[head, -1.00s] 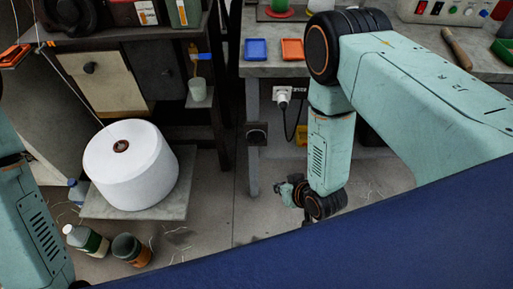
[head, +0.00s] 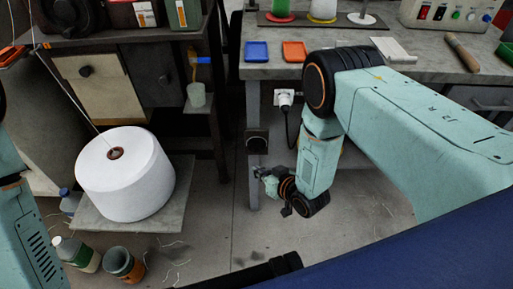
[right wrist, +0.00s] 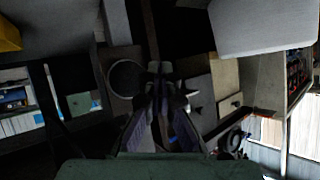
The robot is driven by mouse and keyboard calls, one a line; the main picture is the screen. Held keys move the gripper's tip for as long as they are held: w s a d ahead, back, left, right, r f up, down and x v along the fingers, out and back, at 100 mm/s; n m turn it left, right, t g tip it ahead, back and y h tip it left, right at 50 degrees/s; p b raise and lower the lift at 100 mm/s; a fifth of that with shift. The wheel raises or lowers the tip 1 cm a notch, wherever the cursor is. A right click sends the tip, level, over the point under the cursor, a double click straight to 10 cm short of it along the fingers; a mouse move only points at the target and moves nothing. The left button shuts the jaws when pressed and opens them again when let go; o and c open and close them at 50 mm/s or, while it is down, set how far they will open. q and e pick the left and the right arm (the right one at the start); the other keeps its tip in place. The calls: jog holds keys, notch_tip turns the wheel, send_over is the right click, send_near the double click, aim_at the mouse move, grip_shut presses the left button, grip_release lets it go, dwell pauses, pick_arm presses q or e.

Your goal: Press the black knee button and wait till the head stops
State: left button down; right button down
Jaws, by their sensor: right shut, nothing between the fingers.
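The black knee button (head: 257,141) sits on a dark plate on the front leg of the workbench. My right gripper (head: 257,171) is just below it in the head view, small and partly hidden by its own wrist. In the right wrist view the shut, empty fingers (right wrist: 160,72) point ahead, and a round dark disc that looks like the button (right wrist: 126,78) is just left of their tips. I see no contact with it. Part of my left arm shows at the left edge; its gripper is out of view. I cannot make out the sewing head.
A white plug (head: 285,97) with a hanging black cable is right of the button.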

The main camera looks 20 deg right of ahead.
aim_at(254, 147)
jog(key=w+d+b, duration=0.2)
jog(key=w+b, duration=0.1)
jog(key=w, duration=0.3)
jog(key=shift+w, duration=0.25)
jog(key=shift+w, duration=0.1)
dwell(1.2)
jog(key=shift+w+b, duration=0.3)
jog(key=shift+w+d+b, duration=0.25)
jog(key=shift+w+b, duration=0.15)
jog(key=shift+w, duration=0.3)
dwell(1.1)
jog(key=shift+s+r, duration=0.1)
jog(key=shift+s+a+p, duration=0.15)
jog(key=shift+s+p, duration=0.2)
jog(key=shift+s, duration=0.15)
jog(key=shift+s+a+p, duration=0.15)
jog(key=shift+s+p, duration=0.2)
jog(key=shift+s, duration=0.15)
jog(key=shift+s, duration=0.1)
